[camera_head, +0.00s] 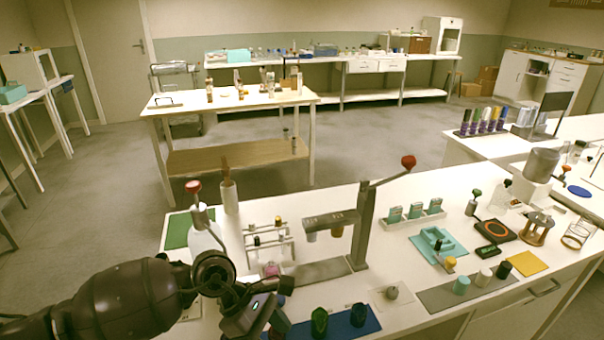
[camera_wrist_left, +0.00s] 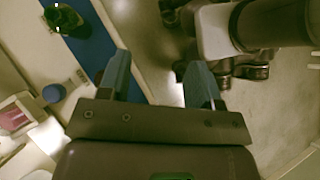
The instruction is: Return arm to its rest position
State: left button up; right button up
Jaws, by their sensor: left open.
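My left arm comes in from the lower left in the head view, bent over the near edge of the white table (camera_head: 420,195). Its left gripper (camera_head: 268,318) is at the bottom of that view, left of the green bottle (camera_head: 319,320). In the left wrist view, the left gripper (camera_wrist_left: 158,78) has its two blue fingers apart with nothing between them. The green bottle also shows there at the upper left (camera_wrist_left: 64,18), apart from the fingers. A blue bottle (camera_head: 358,315) stands right of the green one on a blue mat (camera_head: 335,329). My right gripper is not seen.
A metal press-like stand (camera_head: 365,225) rises behind the bottles. A small rack (camera_head: 268,240) stands left of it. A white squeeze bottle (camera_head: 205,238) is close behind my left arm.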

pick_arm(q)
jog(key=s+d+r+n+t+h, duration=0.25)
jog(key=d+r+n+h, duration=0.3)
jog(key=n+h, duration=0.5)
jog(key=w+a+f+n+t+y, duration=0.1)
jog(key=w+a+n+t, duration=0.15)
jog(key=n+t, duration=0.55)
jog(key=w+a+n+t+y, duration=0.1)
jog(key=a+n+t, duration=0.4)
jog(key=n, duration=0.6)
jog(key=s+a+f+n+t+y, duration=0.1)
jog(key=a+f+n+y, duration=0.2)
jog(key=a+n, duration=0.1)
jog(key=s+a+f+n+t+y, duration=0.1)
jog(key=a+f+n+t+y, duration=0.1)
jog(key=n, duration=0.5)
jog(key=s+a+f+n+t+y, duration=0.1)
jog(key=a+f+n+y, duration=0.4)
jog(key=n+y, duration=0.1)
jog(key=shift+s+a+f, duration=0.1)
jog(key=shift+a, duration=0.3)
jog(key=s+a+f+n+g+y, duration=0.5)
jog(key=s+a+f+n, duration=0.3)
jog(key=s+f+n, duration=0.2)
jog(key=shift+s+a, duration=0.25)
jog(key=shift+s, duration=0.45)
